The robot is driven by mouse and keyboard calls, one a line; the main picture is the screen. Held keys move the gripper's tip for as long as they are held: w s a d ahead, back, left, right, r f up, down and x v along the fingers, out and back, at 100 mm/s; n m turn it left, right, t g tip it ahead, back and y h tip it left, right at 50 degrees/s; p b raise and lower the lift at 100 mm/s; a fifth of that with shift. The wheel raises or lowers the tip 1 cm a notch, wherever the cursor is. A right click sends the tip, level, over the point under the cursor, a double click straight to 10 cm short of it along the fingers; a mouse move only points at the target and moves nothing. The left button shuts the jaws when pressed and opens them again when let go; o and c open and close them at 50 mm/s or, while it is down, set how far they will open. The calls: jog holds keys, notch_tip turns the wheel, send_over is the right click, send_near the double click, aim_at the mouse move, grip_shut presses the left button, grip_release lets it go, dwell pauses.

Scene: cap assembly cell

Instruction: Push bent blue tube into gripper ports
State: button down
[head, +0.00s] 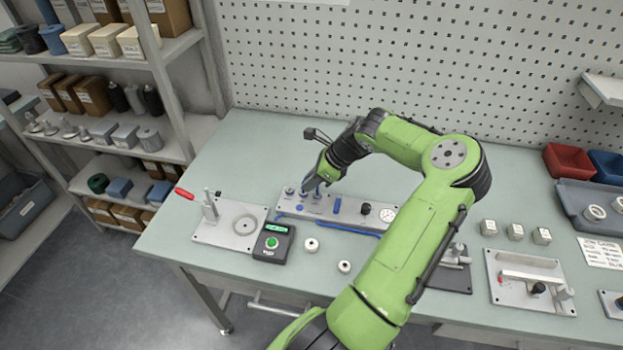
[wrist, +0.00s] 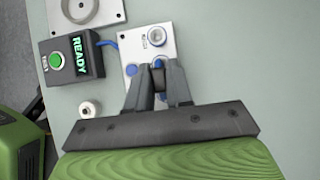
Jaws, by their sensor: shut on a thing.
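A grey pneumatic panel (head: 362,207) lies on the bench, with round ports and fittings on its left part. My gripper (head: 317,192) points down over that left part. In the wrist view the two dark fingers (wrist: 158,80) are close together over the panel (wrist: 135,46). They are shut on a small piece that shows blue between them, which looks like the bent blue tube (wrist: 158,64). The fingers hide most of it, and I cannot tell whether its ends are in the ports. A blue round port (wrist: 131,69) shows left of the fingers.
A black box with a green button (head: 272,242) reads READY in the wrist view (wrist: 71,57). A plate with a red-handled clamp (head: 230,222) is to the left. Two white caps (head: 311,244) lie in front. Blue tubing (head: 320,224) runs along the panel's front edge.

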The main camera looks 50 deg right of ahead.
jog(key=shift+f, duration=0.4)
jog(key=c, duration=0.9)
grip_release()
jog(key=shift+c, duration=0.2)
jog(key=p+v, duration=0.3)
jog(key=v, duration=1.3)
jog(key=shift+f, duration=0.1)
